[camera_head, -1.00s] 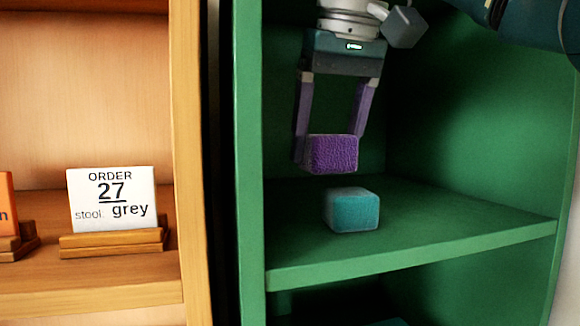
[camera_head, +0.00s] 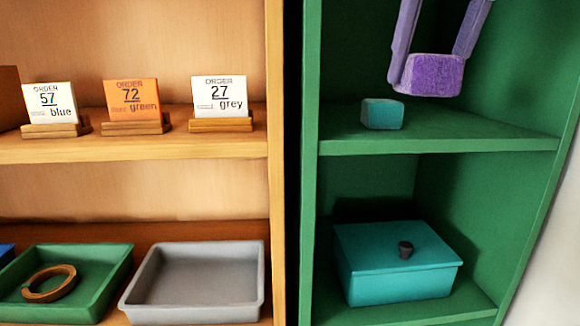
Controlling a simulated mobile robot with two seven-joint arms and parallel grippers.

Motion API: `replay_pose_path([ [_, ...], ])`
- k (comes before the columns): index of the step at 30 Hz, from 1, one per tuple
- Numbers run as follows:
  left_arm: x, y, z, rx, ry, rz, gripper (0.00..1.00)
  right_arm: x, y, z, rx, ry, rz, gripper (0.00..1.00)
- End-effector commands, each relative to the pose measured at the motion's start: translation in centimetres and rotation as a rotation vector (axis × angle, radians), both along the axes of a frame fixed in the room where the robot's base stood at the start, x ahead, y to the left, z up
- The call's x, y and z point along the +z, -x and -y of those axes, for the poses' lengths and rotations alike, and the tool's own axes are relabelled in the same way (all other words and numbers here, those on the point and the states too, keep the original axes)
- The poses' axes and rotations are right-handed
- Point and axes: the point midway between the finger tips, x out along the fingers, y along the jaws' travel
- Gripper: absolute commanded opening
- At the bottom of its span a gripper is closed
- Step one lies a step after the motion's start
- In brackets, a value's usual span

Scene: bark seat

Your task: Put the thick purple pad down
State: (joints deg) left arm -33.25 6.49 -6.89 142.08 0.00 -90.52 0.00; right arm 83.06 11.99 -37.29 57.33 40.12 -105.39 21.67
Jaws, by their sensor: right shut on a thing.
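The thick purple pad (camera_head: 432,75) is a block at the top right of the head view, held above the upper shelf of the green cabinet. My right gripper (camera_head: 430,62) is shut on the pad, with its two purple fingers on the pad's sides. A teal block (camera_head: 382,114) sits on the green shelf (camera_head: 470,132), below and left of the pad, apart from it. My left gripper is not in view.
A teal lidded box (camera_head: 395,275) stands on the lower green shelf. The wooden shelf at left bears order cards for blue (camera_head: 50,100), green (camera_head: 130,97) and grey (camera_head: 220,97). Below are a green tray (camera_head: 105,290) with a wooden ring (camera_head: 48,284) and an empty grey tray (camera_head: 195,312). The upper green shelf is clear right of the teal block.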

Motion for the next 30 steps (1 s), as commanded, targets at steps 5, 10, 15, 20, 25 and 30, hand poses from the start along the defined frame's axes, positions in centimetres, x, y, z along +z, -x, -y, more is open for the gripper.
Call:
replay_pose_path([
  [5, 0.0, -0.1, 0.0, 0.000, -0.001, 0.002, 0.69, -0.1, -0.2, 4.3, -0.085, -0.001, -0.001, 0.22],
  [10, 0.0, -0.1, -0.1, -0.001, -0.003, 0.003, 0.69, 0.0, 0.0, 8.6, -0.171, -0.001, 0.000, 0.22],
  [15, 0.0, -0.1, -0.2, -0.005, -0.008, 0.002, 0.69, 0.0, 0.5, 12.6, -0.250, 0.000, 0.000, 0.22],
  [20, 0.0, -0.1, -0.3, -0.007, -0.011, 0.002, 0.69, 0.1, 1.2, 15.7, -0.312, 0.000, 0.000, 0.22],
  [25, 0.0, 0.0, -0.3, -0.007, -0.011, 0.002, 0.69, 0.2, 1.8, 18.0, -0.360, 0.000, 0.000, 0.22],
  [30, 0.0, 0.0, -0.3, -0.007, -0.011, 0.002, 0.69, 0.3, 2.3, 19.8, -0.396, -0.001, 0.000, 0.22],
])
